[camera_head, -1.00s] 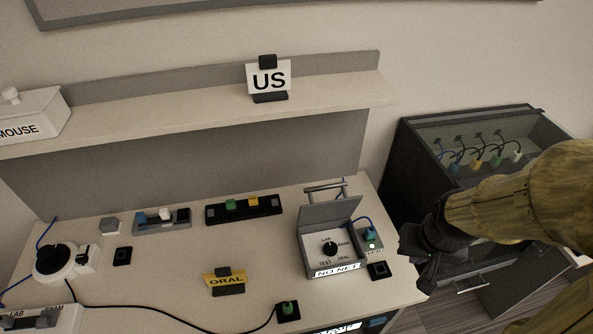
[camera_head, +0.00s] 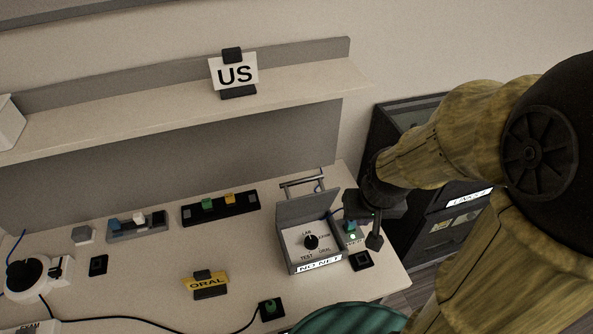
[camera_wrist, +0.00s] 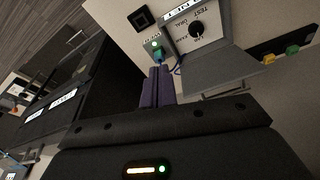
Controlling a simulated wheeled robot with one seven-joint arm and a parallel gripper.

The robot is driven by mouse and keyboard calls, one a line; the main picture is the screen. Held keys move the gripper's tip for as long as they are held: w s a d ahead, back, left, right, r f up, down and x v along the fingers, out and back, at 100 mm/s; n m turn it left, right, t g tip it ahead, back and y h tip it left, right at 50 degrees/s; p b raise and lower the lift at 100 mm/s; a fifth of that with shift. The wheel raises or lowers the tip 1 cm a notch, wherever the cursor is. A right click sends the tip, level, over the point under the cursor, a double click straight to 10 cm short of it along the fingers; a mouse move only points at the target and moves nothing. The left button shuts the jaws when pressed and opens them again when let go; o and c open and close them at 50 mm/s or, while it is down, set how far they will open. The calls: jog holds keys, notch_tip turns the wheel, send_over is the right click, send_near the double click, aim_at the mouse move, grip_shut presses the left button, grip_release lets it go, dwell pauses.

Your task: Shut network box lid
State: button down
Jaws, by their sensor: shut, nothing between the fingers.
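The network box (camera_head: 310,255), a grey box labelled "NO NET" with a black dial on its face, stands at the right end of the bench. Its grey lid (camera_head: 307,205) is raised at the back of the box, standing open. In the wrist view the lid (camera_wrist: 212,72) is nearer to me than the dial face. My gripper (camera_head: 374,240) is shut and empty, just right of the box, beside the small green-lit unit with a blue cable. Its purple fingers (camera_wrist: 157,88) point toward that unit in the wrist view.
The small unit (camera_head: 351,231) with a green light sits against the box's right side. A metal bar handle (camera_head: 303,182) is behind the lid. A black square socket (camera_head: 361,261) lies in front. A dark cabinet (camera_head: 385,130) stands right of the bench.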

jog(key=n+t+y+p, duration=0.1)
jog(key=n+p, duration=0.1)
jog(key=p, duration=0.4)
send_near(303, 196)
jog(key=w+d, duration=0.4)
jog(key=w+a+r+n+p, duration=0.1)
jog(key=w+a, duration=0.5)
jog(key=shift+t+p, duration=0.35)
jog(key=shift+t, duration=0.05)
jog(key=shift+w+a, duration=0.15)
notch_tip(303, 196, down, 9)
jog(key=p, duration=0.3)
jog(key=shift+f, duration=0.15)
jog(key=shift+f, duration=0.15)
